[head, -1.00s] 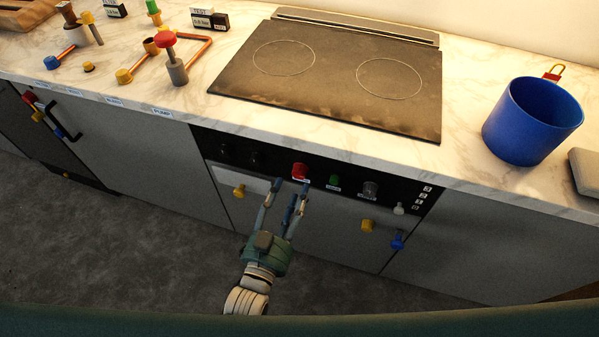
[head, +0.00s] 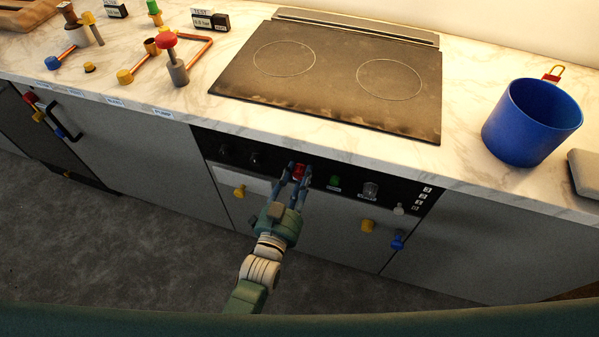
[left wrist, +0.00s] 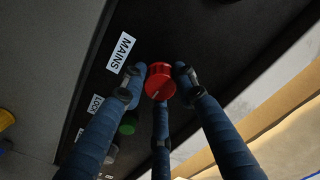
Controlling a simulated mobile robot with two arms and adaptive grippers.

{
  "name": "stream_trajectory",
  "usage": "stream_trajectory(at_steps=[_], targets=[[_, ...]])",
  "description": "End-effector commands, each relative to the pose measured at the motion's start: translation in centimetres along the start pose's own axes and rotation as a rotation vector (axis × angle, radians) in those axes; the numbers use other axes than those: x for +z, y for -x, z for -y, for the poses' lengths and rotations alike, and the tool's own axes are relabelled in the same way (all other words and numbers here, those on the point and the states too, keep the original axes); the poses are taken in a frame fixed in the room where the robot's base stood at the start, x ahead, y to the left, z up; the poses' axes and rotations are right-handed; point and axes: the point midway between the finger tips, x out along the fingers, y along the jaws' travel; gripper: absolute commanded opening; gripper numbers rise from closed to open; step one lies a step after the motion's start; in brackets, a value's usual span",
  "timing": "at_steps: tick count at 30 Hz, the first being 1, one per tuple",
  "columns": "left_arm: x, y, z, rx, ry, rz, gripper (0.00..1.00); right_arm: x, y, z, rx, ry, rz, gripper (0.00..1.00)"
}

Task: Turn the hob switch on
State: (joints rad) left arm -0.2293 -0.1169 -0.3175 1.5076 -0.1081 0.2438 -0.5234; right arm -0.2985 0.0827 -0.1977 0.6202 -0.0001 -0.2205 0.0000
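A red round knob (head: 299,171) sits on the black control panel below the hob (head: 330,75). In the left wrist view the red knob (left wrist: 160,81) is beside a white label reading MAINS. My left gripper (head: 299,169) is at the panel with its fingers around this knob. In the left wrist view the gripper (left wrist: 158,78) has a fingertip on each side of the knob and a third finger below it; the fingers look closed against it. A green knob (head: 334,182) is to the right, by a LOCK label. My right gripper is not in view.
Two black knobs (head: 240,155) and a grey knob (head: 370,189) share the panel. Yellow knobs (head: 368,226) and a blue knob (head: 398,240) stick out from the front below. A blue pot (head: 532,120) stands on the counter at right. Floor in front is clear.

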Motion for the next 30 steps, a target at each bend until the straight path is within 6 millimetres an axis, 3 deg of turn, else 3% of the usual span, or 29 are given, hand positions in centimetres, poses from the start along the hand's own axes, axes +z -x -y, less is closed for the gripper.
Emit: stream_trajectory(at_steps=[14,30], targets=[[-0.1,0.0,0.0,0.000,0.094,-0.001,0.02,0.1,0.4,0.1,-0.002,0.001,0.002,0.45],[-0.1,0.0,0.1,0.001,0.564,-0.002,0.02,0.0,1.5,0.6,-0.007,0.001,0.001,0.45]])
